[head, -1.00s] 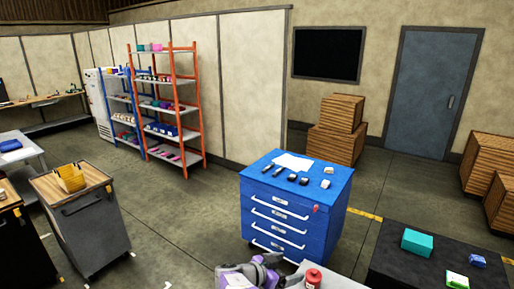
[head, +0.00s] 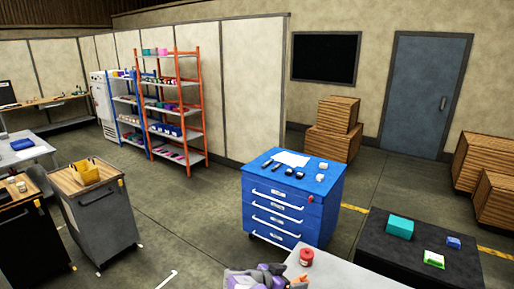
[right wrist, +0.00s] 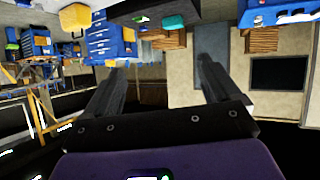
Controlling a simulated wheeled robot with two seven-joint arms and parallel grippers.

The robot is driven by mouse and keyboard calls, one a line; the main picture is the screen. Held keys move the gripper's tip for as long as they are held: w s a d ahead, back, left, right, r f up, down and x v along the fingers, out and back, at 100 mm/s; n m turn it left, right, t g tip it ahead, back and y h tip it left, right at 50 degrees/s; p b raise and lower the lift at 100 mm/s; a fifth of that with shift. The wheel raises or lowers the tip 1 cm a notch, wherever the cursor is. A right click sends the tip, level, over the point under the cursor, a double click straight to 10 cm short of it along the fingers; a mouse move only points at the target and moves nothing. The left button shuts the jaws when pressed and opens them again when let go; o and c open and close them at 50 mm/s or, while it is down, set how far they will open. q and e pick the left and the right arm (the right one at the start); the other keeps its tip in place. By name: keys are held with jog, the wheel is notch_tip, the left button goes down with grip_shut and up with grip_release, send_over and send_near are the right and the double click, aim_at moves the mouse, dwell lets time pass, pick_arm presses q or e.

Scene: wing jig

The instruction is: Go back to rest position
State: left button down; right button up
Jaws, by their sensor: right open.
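My right gripper (head: 264,275), grey and purple, shows at the bottom edge of the head view, partly cut off. In the right wrist view its two dark fingers (right wrist: 163,70) stand wide apart with nothing between them. It is beside the left end of a light grey table (head: 340,274) that carries a red can (head: 306,257). I cannot tell its exact gap from the table. My left gripper is not in the head view.
A blue drawer cabinet (head: 292,200) stands ahead with small items on top. A black table (head: 400,260) at right holds a teal box (head: 399,227). A grey cart (head: 100,221) with a yellow bin (head: 86,172) stands left. Open floor (head: 185,225) lies between cart and cabinet.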

notch_tip(320, 180, down, 10)
jog(key=d+n+g+y, duration=0.2)
jog(key=d+g, duration=0.1)
jog(key=s+f+n+g+y, duration=0.3)
jog(key=s+f+y, duration=0.1)
jog(key=s+f, duration=0.7)
jog(key=s+a+f+n+y, duration=0.15)
jog(key=s+f+y, duration=0.25)
jog(key=s, duration=0.5)
jog(key=s+a+f+n+y, duration=0.1)
jog(key=s+a+f+y, duration=0.15)
jog(key=s+y, duration=0.45)
pick_arm(q)
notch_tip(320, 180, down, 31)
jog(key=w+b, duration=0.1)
jog(key=b, duration=3)
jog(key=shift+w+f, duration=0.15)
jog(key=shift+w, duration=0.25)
pick_arm(e)
notch_tip(320, 180, down, 32)
jog(key=s+h, duration=0.1)
jog(key=h, duration=0.1)
jog(key=shift+s+d+r, duration=0.2)
jog(key=shift+d+r, duration=0.05)
jog(key=shift+d, duration=0.15)
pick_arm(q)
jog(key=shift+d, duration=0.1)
